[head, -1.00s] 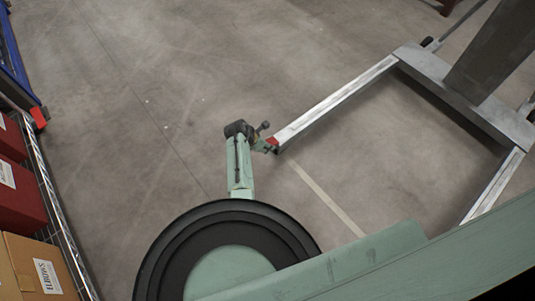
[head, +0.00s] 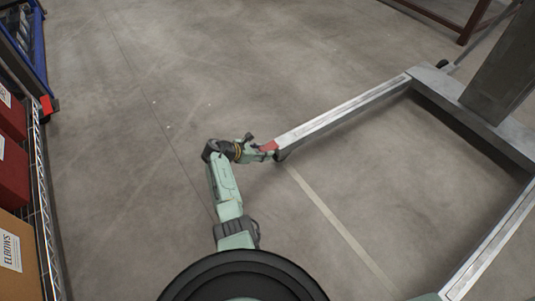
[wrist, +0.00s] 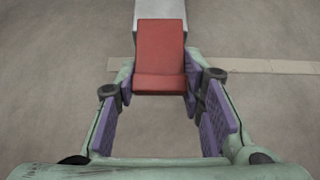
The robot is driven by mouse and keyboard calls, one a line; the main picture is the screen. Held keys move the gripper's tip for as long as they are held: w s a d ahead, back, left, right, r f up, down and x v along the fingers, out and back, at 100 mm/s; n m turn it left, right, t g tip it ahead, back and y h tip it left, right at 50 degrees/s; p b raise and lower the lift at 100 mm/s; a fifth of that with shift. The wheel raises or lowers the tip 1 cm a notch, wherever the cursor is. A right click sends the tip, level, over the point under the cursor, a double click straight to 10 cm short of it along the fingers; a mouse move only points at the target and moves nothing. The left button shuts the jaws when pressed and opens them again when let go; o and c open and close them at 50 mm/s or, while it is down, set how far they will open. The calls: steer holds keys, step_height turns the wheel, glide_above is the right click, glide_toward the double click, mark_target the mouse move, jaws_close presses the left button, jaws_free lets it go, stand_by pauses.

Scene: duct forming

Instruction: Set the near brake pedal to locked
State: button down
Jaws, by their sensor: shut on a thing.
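The near brake pedal (head: 268,146) is a small red plate at the near left end of a pale metal leg (head: 340,112) of a wheeled frame. In the wrist view the red pedal (wrist: 160,62) fills the upper middle, tilted, with a bend across its lower part. My gripper (wrist: 160,88) is shut on the pedal, with a purple-padded finger at each side of its lower edge. In the head view my gripper (head: 258,152) meets the leg's end from the left. The caster under the pedal is mostly hidden.
The frame's grey crossbar and upright (head: 490,90) stand at the right, and its other leg (head: 490,245) runs along the lower right. A wire shelf (head: 42,190) with red and cardboard boxes lines the left. The floor between shelf and frame is clear.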

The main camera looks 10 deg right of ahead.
steer(key=shift+f+h, duration=0.2)
steer(key=shift+h, duration=0.1)
stand_by(0.4)
steer(key=c, duration=1)
jaws_free()
steer(key=shift+c, duration=0.2)
steer(key=shift+r, duration=0.1)
